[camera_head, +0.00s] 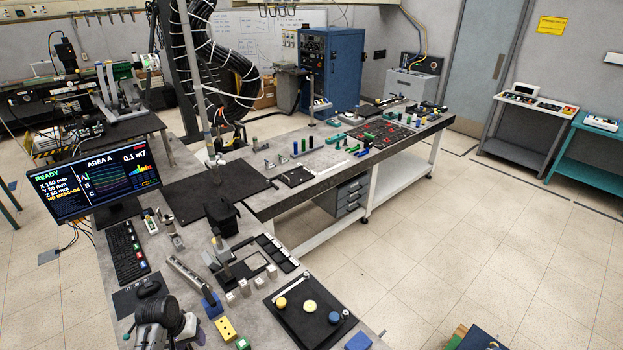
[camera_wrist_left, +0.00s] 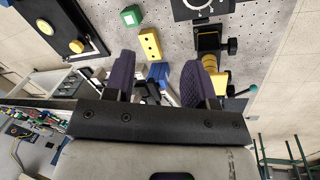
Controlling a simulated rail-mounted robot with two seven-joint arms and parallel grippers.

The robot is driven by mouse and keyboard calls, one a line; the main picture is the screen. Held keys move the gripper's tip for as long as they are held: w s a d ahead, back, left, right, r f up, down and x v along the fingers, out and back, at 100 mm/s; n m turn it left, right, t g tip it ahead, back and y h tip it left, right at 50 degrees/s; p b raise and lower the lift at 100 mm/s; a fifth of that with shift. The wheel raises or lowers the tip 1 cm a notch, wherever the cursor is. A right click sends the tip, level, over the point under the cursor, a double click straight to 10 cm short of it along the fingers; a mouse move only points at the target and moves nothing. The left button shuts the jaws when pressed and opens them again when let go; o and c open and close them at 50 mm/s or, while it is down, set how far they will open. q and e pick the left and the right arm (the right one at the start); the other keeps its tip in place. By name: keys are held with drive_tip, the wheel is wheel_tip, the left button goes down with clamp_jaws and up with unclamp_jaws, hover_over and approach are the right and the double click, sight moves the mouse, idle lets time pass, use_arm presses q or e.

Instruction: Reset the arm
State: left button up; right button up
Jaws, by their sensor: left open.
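In the left wrist view my left gripper (camera_wrist_left: 165,60) shows two dark, ribbed fingers spread wide, with no object gripped between them. Beyond the gap lie a yellow block with holes (camera_wrist_left: 150,43), a green block (camera_wrist_left: 131,16) and a blue block (camera_wrist_left: 158,72) on the workbench. The yellow block also shows in the head view (camera_head: 226,328), near the bottom edge. My right gripper is in neither view.
A black clamp with knobs (camera_head: 158,316) stands at the bench's front left. A black tray with yellow discs (camera_head: 290,312) lies to the right. A monitor (camera_head: 98,183) and keyboard (camera_head: 127,252) line the left side. Open floor (camera_head: 480,240) lies right of the bench.

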use_arm(q)
drive_tip(key=d+r+m+t+y, duration=0.35)
drive_tip(key=r+t, duration=0.25)
drive_tip(key=r, duration=1)
drive_tip(key=s+d+r+m+t+p, duration=0.1)
drive_tip(key=s+d+r+t+p, duration=0.1)
drive_tip(key=s+d+r, duration=0.3)
drive_tip(key=s+d+f+g+p, duration=0.1)
drive_tip(key=s+d+f, duration=0.1)
drive_tip(key=s, duration=0.7)
drive_tip(key=s+d+f+g+h+p, duration=0.1)
drive_tip(key=s+f, duration=0.4)
drive_tip(key=s, duration=0.5)
drive_tip(key=s+d+f+m+g+p, duration=0.1)
drive_tip(key=s+d+f+g+p, duration=0.1)
drive_tip(key=s, duration=0.7)
drive_tip(key=shift+s+d+f+g+h+p, duration=0.35)
drive_tip(key=shift+f+g+p, duration=0.3)
drive_tip(key=shift+f, duration=0.25)
